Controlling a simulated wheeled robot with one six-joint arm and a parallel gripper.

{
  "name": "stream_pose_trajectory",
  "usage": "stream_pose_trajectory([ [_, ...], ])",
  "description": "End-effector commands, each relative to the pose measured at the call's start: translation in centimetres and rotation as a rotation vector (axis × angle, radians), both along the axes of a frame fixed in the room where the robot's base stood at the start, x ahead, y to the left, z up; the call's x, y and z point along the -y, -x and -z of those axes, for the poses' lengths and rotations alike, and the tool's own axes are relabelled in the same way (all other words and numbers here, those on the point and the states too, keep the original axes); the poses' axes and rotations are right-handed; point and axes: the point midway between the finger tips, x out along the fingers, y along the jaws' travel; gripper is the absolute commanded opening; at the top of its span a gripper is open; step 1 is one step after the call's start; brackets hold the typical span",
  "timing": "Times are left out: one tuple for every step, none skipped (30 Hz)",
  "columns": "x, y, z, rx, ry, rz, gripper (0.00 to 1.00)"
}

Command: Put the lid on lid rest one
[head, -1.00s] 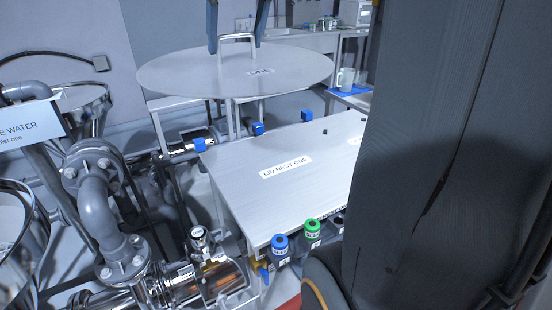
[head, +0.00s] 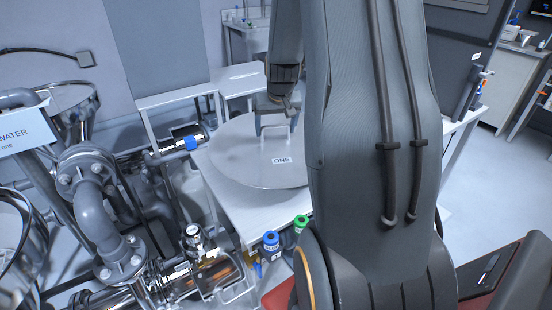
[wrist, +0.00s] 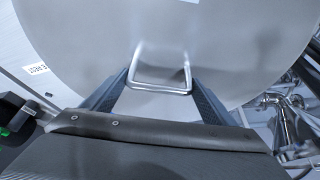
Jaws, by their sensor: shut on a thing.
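The lid (head: 238,168) is a wide round grey metal disc with a label reading ONE. It lies level over the tabletop of lid rest one (head: 252,212); I cannot tell whether it touches the top or hovers just above. My gripper (head: 276,122) is shut on the lid's handle, an upright metal loop that also shows in the wrist view (wrist: 160,88). My arm hides the lid's right side and part of the table. In the wrist view, part of the rest's label (wrist: 37,70) shows beyond the lid's edge.
A blue-capped (head: 271,240) and a green-capped fitting (head: 301,222) stand at the table's front edge. Grey pipes and a valve (head: 95,200) crowd the left. A sink (head: 248,40) is at the back. Open floor (head: 500,165) lies to the right.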

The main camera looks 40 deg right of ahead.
Motion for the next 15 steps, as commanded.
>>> stream_pose_trajectory([
  [0.0,0.1,0.7,-0.002,-0.001,0.001,0.17],
  [0.0,0.1,1.2,-0.002,-0.001,0.001,0.17],
  [0.0,0.1,1.8,-0.003,-0.002,0.001,0.17],
  [0.0,0.1,2.3,-0.002,-0.001,0.001,0.17],
  [0.0,0.1,2.7,-0.002,-0.001,0.001,0.17],
  [0.0,0.1,3.3,-0.002,-0.001,0.001,0.17],
  [0.0,0.0,3.6,-0.001,-0.001,0.001,0.17],
  [0.0,0.0,3.9,0.000,0.000,0.001,0.17],
  [0.0,0.0,4.3,-0.001,0.000,0.000,0.17],
  [0.0,0.0,4.6,0.000,0.000,0.001,0.17],
  [0.0,-0.1,4.7,0.001,0.000,0.000,0.17],
  [0.0,-0.1,4.9,0.002,0.001,0.000,0.17],
  [0.0,-0.1,5.0,0.002,0.001,0.000,0.17],
  [0.0,-0.1,5.2,0.002,0.001,0.000,0.17],
  [0.0,0.0,5.6,0.000,0.000,0.000,0.17],
])
